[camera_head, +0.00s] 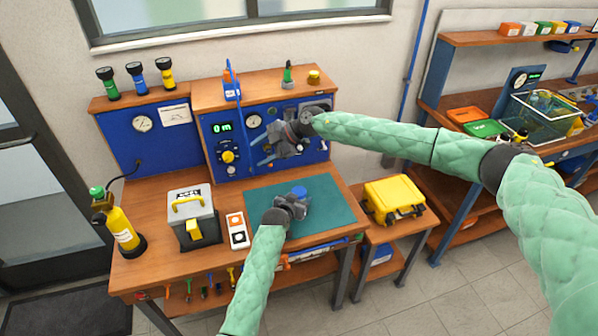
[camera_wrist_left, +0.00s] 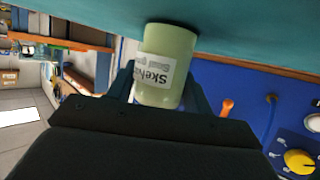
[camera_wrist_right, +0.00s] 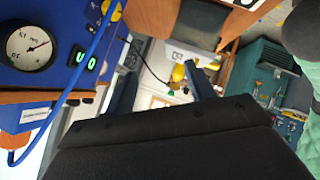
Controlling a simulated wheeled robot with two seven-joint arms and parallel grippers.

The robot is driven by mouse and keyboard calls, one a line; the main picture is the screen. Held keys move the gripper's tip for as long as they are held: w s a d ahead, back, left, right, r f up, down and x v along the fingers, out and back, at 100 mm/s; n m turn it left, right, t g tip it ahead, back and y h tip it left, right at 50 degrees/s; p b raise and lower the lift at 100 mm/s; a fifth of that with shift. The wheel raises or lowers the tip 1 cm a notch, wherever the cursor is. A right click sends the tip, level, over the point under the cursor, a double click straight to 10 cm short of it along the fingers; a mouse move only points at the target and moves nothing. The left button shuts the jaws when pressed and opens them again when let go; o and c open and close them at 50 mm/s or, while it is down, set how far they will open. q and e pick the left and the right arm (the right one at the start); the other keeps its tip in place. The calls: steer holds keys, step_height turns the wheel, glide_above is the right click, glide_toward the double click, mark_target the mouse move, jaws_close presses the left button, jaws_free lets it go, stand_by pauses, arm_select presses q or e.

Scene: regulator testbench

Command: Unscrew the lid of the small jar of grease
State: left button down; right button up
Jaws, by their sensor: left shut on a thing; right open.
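A pale green jar with a white label (camera_wrist_left: 152,75) shows in the left wrist view, upside down in that picture. My left gripper (camera_wrist_left: 165,90) is shut on its sides. The jar's base is at or close to the teal mat (camera_head: 335,213); I cannot tell whether it touches. In the head view a blue round top, seemingly the jar's lid (camera_head: 299,191), shows at my left gripper (camera_head: 296,198). My right gripper (camera_head: 264,158) is open and empty, up in front of the blue test panel. Its fingers also show in the right wrist view (camera_wrist_right: 160,88).
The blue panel (camera_head: 210,132) with gauges and knobs stands behind the mat. A grey case (camera_head: 193,214) with a yellow handle and a yellow bottle (camera_head: 122,232) stand at the left. A yellow case (camera_head: 394,198) sits on a lower stand at the right. The mat's right part is clear.

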steer(key=s+d+f+n+g+h, duration=0.1)
steer(key=s+d+f+h, duration=0.1)
steer(key=d+f+h, duration=0.3)
steer(key=h, duration=0.5)
glide_above(300, 191)
steer(key=a, duration=0.2)
steer(key=f, duration=0.2)
steer(key=shift+s+d+f+t, duration=0.1)
steer(key=shift+d+f+t, duration=0.15)
steer(key=shift+f+t, duration=0.15)
steer(key=shift+d+f+h, duration=0.1)
steer(key=shift+d+h, duration=0.3)
steer(key=shift+d, duration=0.15)
steer(key=shift+m, duration=0.3)
steer(key=shift+f, duration=3.95)
steer(key=c, duration=0.8)
steer(key=n, duration=1.3)
steer(key=shift+w+n, duration=0.2)
steer(key=shift+n, duration=0.2)
steer(key=shift+d, duration=0.1)
